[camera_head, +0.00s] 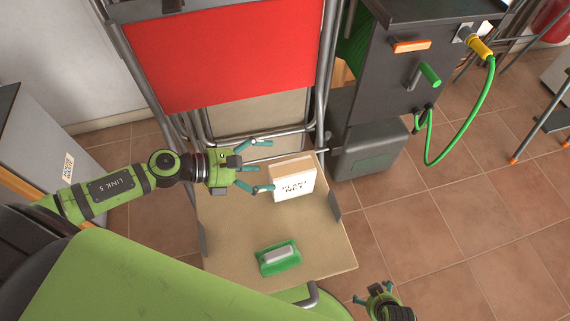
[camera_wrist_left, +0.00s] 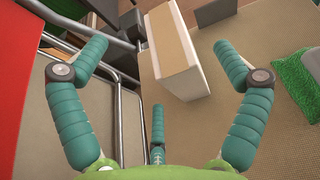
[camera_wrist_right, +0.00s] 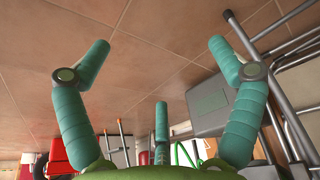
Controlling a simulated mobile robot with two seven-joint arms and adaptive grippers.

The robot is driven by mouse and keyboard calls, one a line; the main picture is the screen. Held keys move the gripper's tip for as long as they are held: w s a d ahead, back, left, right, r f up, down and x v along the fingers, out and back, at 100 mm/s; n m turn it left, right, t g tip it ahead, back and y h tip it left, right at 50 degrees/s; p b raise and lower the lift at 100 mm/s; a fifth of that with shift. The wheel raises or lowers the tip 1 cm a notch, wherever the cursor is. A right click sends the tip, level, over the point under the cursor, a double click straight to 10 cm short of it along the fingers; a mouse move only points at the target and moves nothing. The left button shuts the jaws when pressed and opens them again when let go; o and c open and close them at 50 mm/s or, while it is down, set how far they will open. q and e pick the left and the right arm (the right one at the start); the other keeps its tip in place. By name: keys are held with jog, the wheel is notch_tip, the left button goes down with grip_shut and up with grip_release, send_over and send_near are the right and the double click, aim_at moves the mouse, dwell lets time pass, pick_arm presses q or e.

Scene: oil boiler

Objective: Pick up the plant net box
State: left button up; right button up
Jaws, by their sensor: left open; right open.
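The plant net box (camera_head: 292,180) is a small white and tan box with "PLANT NET" lettering. It stands on a tan board (camera_head: 225,235) in the head view. My left gripper (camera_head: 262,166) is open, its fingers just left of the box, one fingertip close to the box's left side. In the left wrist view the box (camera_wrist_left: 180,55) lies ahead of the open fingers, toward the top, and nothing is between them. Whether a finger touches it I cannot tell. My right gripper (camera_head: 375,296) is open and empty, low at the bottom right, over the floor.
A green block with a grey handle (camera_head: 278,257) lies on the board in front of the box. Metal tubes and a red panel (camera_head: 225,55) rise behind. A dark grey machine (camera_head: 425,70) with a green hose stands back right.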

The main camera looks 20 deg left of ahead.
aim_at(288, 174)
pick_arm(q)
jog(key=w+d+f, duration=0.1)
jog(key=f, duration=0.1)
jog(key=w+d+f+b, duration=0.1)
jog(key=d+f, duration=0.1)
jog(key=w+d+f+b, duration=0.1)
jog(key=d+f, duration=0.1)
jog(key=f, duration=0.1)
jog(key=shift+w, duration=0.35)
jog(key=c, duration=1.3)
pick_arm(e)
jog(key=r, duration=0.1)
jog(key=r+g, duration=0.1)
jog(key=r, duration=0.1)
jog(key=shift+s+a, duration=0.2)
jog(key=shift+a, duration=0.15)
